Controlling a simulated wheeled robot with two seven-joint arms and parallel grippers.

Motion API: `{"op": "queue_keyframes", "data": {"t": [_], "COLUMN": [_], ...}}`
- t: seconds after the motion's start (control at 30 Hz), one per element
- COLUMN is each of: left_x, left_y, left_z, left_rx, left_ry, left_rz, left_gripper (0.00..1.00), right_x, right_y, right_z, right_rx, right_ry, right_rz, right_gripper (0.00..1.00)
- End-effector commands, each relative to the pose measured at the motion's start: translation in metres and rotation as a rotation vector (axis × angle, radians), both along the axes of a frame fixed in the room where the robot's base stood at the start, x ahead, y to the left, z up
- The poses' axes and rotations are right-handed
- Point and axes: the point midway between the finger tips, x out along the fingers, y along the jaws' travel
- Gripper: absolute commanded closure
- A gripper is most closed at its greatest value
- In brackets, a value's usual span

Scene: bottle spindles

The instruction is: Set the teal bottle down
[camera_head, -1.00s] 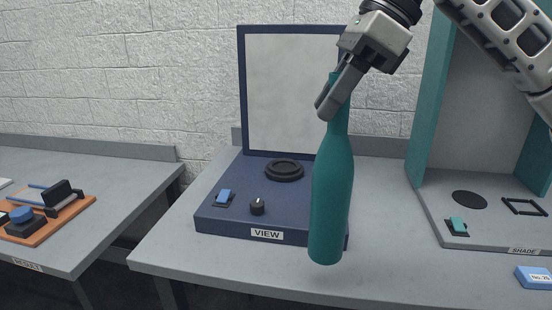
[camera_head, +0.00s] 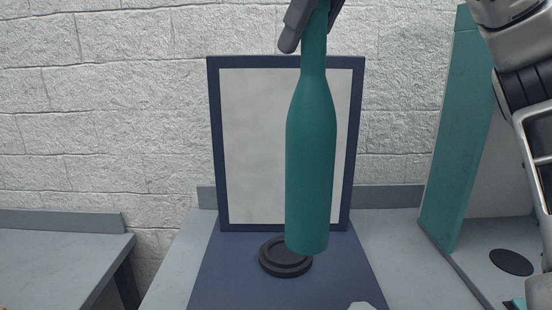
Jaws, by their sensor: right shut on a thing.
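The teal bottle (camera_head: 311,165) hangs upright in the middle of the view, in front of the white panel. My right gripper (camera_head: 312,22) is shut on its neck at the top edge of the picture; most of the gripper is cut off. The bottle's base overlaps the black round disc (camera_head: 283,262) on the navy board in the picture. The base seems to be in the air, and I cannot tell how far it is from the disc. My left gripper is not in view.
A white panel with a navy frame (camera_head: 214,150) stands at the back of the navy board (camera_head: 225,268). A teal-walled bay (camera_head: 446,150) with a black disc (camera_head: 511,262) is at the right. A grey table (camera_head: 50,265) is at the left.

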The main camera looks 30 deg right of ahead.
Motion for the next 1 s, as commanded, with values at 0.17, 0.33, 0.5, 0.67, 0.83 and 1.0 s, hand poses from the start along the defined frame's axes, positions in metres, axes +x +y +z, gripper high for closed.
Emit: {"op": "queue_keyframes", "data": {"t": [0.17,0.33,0.5,0.67,0.83,1.0], "left_x": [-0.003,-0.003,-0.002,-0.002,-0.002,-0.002], "left_y": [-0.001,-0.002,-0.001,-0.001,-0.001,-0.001], "left_z": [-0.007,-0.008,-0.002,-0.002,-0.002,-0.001], "left_rx": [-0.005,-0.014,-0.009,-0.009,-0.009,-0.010], "left_ry": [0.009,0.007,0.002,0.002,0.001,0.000], "left_rz": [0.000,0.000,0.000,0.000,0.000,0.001], "left_gripper": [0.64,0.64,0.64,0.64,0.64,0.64], "right_x": [0.027,0.056,0.082,0.098,0.106,0.113], "right_y": [-0.010,-0.022,-0.035,-0.041,-0.044,-0.047], "right_z": [-0.015,-0.030,-0.045,-0.065,-0.076,-0.085], "right_rx": [0.004,0.002,0.001,0.001,0.000,0.001], "right_ry": [0.004,0.005,0.002,0.000,-0.001,-0.001], "right_rz": [0.000,0.002,0.000,0.000,0.003,0.001], "right_gripper": [1.00,1.00,1.00,1.00,1.00,1.00]}}
